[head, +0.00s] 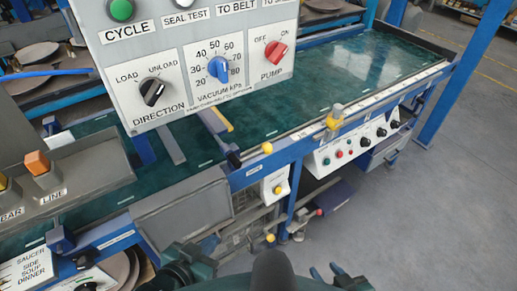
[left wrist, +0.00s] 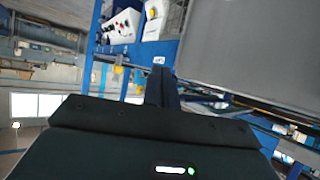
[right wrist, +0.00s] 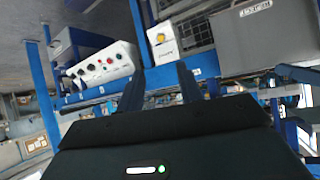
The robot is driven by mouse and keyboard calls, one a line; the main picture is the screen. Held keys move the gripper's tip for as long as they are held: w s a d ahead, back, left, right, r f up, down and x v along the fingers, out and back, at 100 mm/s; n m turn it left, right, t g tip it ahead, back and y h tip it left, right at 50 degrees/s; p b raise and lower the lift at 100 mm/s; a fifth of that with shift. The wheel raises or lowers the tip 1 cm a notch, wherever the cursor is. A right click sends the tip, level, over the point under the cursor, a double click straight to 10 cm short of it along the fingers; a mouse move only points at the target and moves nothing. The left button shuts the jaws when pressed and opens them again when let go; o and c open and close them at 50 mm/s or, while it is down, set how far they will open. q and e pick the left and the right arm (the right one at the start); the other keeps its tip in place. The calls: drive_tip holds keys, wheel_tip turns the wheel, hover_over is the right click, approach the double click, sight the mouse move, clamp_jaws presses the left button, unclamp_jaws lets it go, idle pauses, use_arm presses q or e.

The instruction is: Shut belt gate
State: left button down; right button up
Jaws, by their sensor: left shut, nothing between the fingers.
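The green belt (head: 330,75) runs across the head view. A grey bar with a yellow edge (head: 213,122) lies across it, ending near a dark block at the front rail; it may be the belt gate, but I cannot tell for sure. A second grey bar (head: 169,143) lies to its left, partly behind the control panel. My left gripper (head: 188,262) is low in front of the machine, apart from both bars; its fingers are together and empty in the left wrist view (left wrist: 161,88). My right gripper (head: 325,270) is open and empty, its fingers apart in the right wrist view (right wrist: 160,85).
A control panel (head: 190,45) with knobs blocks part of the belt. A grey box (head: 190,212) hangs on the front, also large in the left wrist view (left wrist: 255,45). A white switch box (head: 345,150) sits under the right rail. The floor at right is clear.

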use_arm(q)
drive_tip(key=w+d+r+m+h, duration=0.3)
drive_tip(key=w+r+m+h, duration=0.2)
drive_tip(key=w+r, duration=0.7)
wheel_tip(320, 180, up, 4)
drive_tip(key=shift+w+f+m+b, duration=0.1)
drive_tip(key=shift+w+m+b, duration=0.2)
drive_tip(key=shift+m, duration=0.9)
use_arm(e)
drive_tip(key=shift+w+a+r, duration=0.2)
drive_tip(key=shift+w, duration=0.2)
use_arm(q)
drive_tip(key=a+f+x, duration=0.1)
drive_tip(key=f+x, duration=0.2)
drive_tip(key=x, duration=0.9)
drive_tip(key=shift+d, duration=0.2)
use_arm(e)
drive_tip(key=shift+d+r, duration=0.1)
drive_tip(key=shift+d, duration=0.1)
use_arm(q)
drive_tip(key=shift+w+f, duration=0.1)
drive_tip(key=shift+w, duration=0.1)
